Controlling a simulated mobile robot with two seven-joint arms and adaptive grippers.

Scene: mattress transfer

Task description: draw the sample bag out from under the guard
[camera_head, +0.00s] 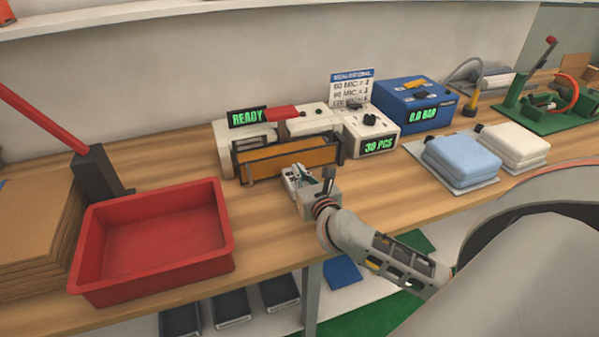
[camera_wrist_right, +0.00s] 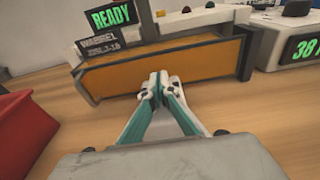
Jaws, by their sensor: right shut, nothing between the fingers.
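The guard, an orange panel in a dark frame (camera_head: 290,158), stands at the front of the white machine with the READY display. It fills the upper middle of the right wrist view (camera_wrist_right: 165,65). My right gripper (camera_head: 294,178) is just in front of the guard, low over the table. In the right wrist view its fingertips (camera_wrist_right: 160,85) are together with nothing between them, in front of the panel's lower edge. I cannot make out the sample bag in either view; the space under the guard is hidden. My left gripper is not in view.
A red tray (camera_head: 150,275) stands to the left. Blue (camera_head: 462,160) and white (camera_head: 515,142) folded pads lie farther right. Bare table lies between tray and gripper.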

